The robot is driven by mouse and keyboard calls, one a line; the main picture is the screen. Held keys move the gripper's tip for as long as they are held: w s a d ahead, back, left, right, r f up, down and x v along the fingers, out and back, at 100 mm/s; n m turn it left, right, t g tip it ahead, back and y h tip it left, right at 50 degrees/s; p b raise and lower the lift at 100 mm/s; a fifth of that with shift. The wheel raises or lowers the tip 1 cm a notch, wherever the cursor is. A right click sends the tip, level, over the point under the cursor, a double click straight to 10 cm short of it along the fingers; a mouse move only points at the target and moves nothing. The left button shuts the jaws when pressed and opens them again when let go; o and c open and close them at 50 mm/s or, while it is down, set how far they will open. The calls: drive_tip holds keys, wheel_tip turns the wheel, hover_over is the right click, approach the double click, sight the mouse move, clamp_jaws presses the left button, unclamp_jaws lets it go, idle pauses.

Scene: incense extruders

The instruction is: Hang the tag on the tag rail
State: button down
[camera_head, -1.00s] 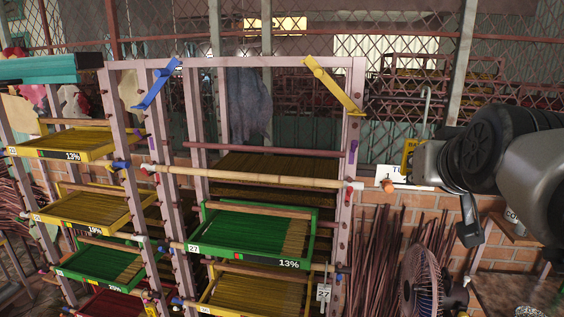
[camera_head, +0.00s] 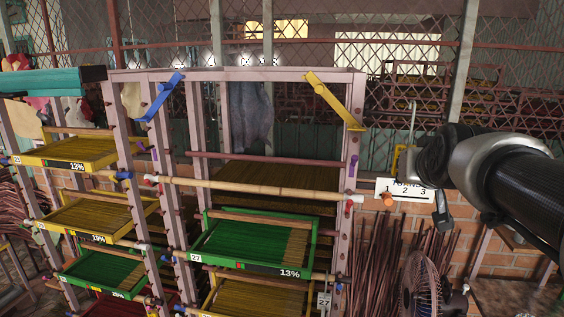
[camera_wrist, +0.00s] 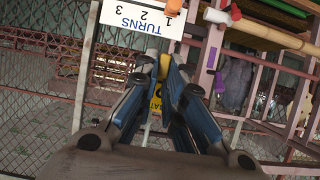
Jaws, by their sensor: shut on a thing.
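My gripper (camera_wrist: 166,75) is shut on a yellow tag (camera_wrist: 155,104) with dark lettering, partly readable as "BAT". The blue fingers cover much of it in the wrist view. In the head view the tag (camera_head: 403,161) shows as a yellow sliver left of my wrist, with a thin pale metal hook (camera_head: 413,122) rising above it. The tag is in the air, just above and in front of a white "TURNS 1 2 3" board (camera_head: 415,192). That board (camera_wrist: 133,20) is at the top of the wrist view. I cannot tell for sure which bar is the tag rail.
A pink rack (camera_head: 355,110) with green (camera_head: 300,265) and yellow trays stands left of my arm. A bamboo pole (camera_head: 240,190) crosses its front. An orange knob (camera_head: 388,199) is at the board's left end. A fan (camera_head: 420,285) stands below. A chain-link fence is behind.

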drive_tip(key=shift+w+d+r+p, duration=0.1)
drive_tip(key=shift+w+d+p, duration=0.2)
drive_tip(key=shift+w, duration=0.35)
drive_tip(key=shift+w+d+f+p, duration=0.1)
drive_tip(key=shift+w+p, duration=0.3)
drive_tip(key=shift+w, duration=0.3)
drive_tip(key=shift+w+d+r+p, duration=0.1)
drive_tip(key=shift+w+d+p, duration=0.2)
drive_tip(key=shift+w, duration=0.35)
drive_tip(key=shift+w+p, duration=0.3)
drive_tip(key=shift+w, duration=0.25)
wheel_tip(320, 180, down, 3)
drive_tip(key=shift+s+r+b, duration=0.1)
drive_tip(key=shift+r+b, duration=0.1)
drive_tip(key=shift+b, duration=1.05)
drive_tip(key=c, duration=1.6)
unclamp_jaws()
drive_tip(key=o, duration=0.3)
